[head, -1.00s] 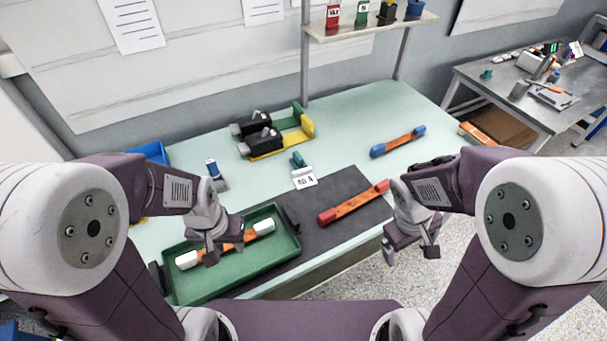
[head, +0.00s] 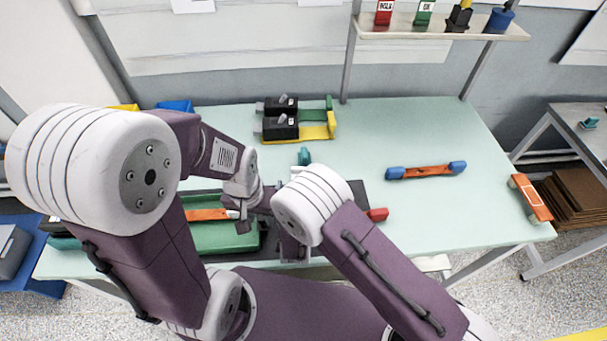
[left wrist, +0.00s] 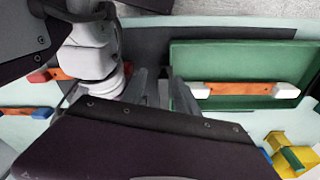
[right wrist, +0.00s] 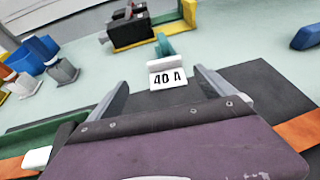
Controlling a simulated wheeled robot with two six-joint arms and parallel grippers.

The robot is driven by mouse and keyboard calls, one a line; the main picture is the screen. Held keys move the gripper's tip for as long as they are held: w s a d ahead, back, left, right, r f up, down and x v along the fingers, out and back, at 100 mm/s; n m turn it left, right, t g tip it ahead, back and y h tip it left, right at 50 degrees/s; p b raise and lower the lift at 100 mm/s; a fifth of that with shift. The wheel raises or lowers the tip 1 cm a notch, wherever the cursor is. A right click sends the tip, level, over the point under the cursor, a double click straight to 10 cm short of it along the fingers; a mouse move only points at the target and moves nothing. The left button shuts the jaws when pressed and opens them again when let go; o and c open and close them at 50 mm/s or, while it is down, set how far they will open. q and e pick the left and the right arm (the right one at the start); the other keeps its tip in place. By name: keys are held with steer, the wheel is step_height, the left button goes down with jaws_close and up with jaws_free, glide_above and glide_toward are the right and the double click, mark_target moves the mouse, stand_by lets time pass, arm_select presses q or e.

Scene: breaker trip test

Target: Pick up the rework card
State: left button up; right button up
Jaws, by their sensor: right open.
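A white card reading "40 A" (right wrist: 167,76) stands against a teal holder (right wrist: 165,47) on the table in the right wrist view. I cannot tell whether it is the rework card. In the head view the teal holder (head: 304,156) shows behind my right wrist, which hides the card. My right gripper (right wrist: 160,84) is open and empty, pointing at the card, with its fingers either side of the card in the picture. My left gripper (left wrist: 162,88) is beside the green tray (left wrist: 235,52); its fingers look close together, and their exact gap is unclear.
An orange bar with white ends (left wrist: 245,90) lies in the tray. A dark mat (right wrist: 265,90) lies under the work area. Black breakers (head: 280,128) stand at the back. A blue-ended orange bar (head: 427,171) lies right, on otherwise clear table. My two arms are close together.

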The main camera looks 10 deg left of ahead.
mark_target(302, 170)
steer(key=w, duration=0.2)
steer(key=w+f, duration=0.1)
steer(key=shift+w+d+f+p, duration=0.15)
steer(key=shift+d+p, duration=0.1)
steer(key=shift+p, duration=0.15)
steer(key=shift+w, duration=0.3)
steer(key=shift+w+a+f, duration=0.25)
steer(key=shift+w+a, duration=0.05)
steer(key=shift+w, duration=0.05)
steer(key=p+x, duration=0.1)
steer(key=x, duration=0.3)
steer(key=shift+w+d+f, duration=0.15)
steer(key=shift+w+f, duration=0.05)
steer(key=shift+f, duration=0.1)
steer(key=shift+s, duration=0.1)
steer(key=c, duration=0.5)
arm_select(q)
steer(key=shift+w+d+r, duration=0.1)
steer(key=shift+d+r, duration=0.05)
steer(key=shift+r, duration=0.3)
steer(key=shift+w+d+r, duration=0.1)
steer(key=shift+d+r, duration=0.05)
steer(key=shift+r, duration=0.3)
arm_select(e)
steer(key=c, duration=0.9)
